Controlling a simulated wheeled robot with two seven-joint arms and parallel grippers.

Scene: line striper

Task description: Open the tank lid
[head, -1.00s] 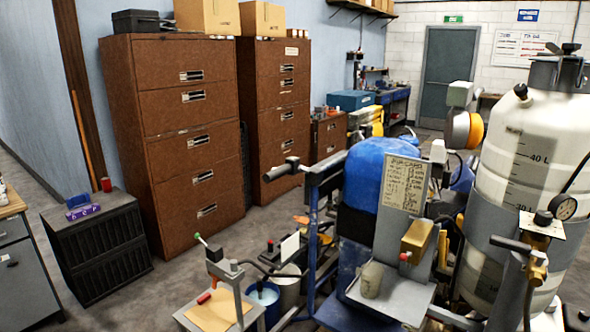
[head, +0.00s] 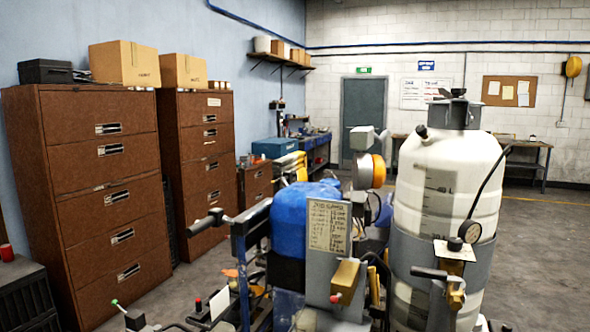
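The white tank (head: 448,172) of the line striper stands right of centre, upright, with litre marks on its side. Its grey lid (head: 456,114) sits on top, with a dark handle or clamp at its upper edge; it looks closed. A blue tank (head: 303,208) stands left of the white one, behind a panel with a written label (head: 328,226). Neither of my grippers shows in the head view.
Brown drawer cabinets (head: 105,190) with cardboard boxes (head: 124,64) on top line the left wall. The striper's handlebar (head: 215,220) sticks out to the left. Open floor (head: 550,255) lies right of the white tank. A workbench (head: 528,160) stands at the back.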

